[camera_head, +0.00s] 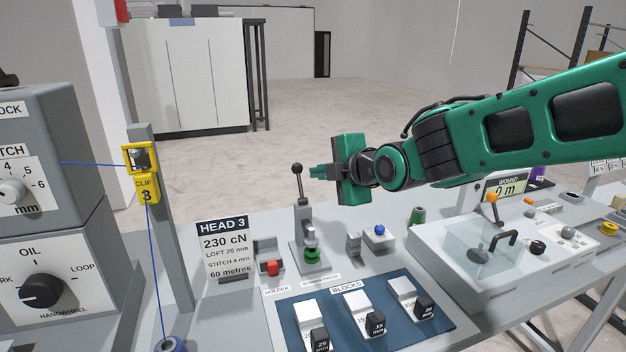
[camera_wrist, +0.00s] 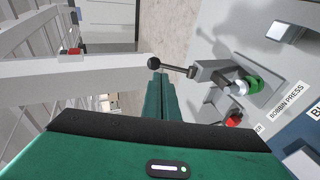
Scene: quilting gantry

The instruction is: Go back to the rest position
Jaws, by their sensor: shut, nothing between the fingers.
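My green arm reaches in from the right in the head view. My gripper (camera_head: 322,171) is shut and empty, pointing left above the bench. Its closed fingers also show in the wrist view (camera_wrist: 161,97). The fingertips are close to the black-knobbed lever (camera_head: 298,170) of the bobbin press (camera_head: 309,257); I cannot tell whether they touch it. In the wrist view the lever's knob (camera_wrist: 153,62) appears just beyond the fingertips. A green bobbin (camera_head: 312,256) sits at the press.
A blue mat (camera_head: 285,314) with metal and black blocks lies in front of the press. A clear-lidded box (camera_head: 478,240) stands on the right. The yellow clip post (camera_head: 141,173) and grey dial unit (camera_head: 62,275) stand left. Open air lies above the bench.

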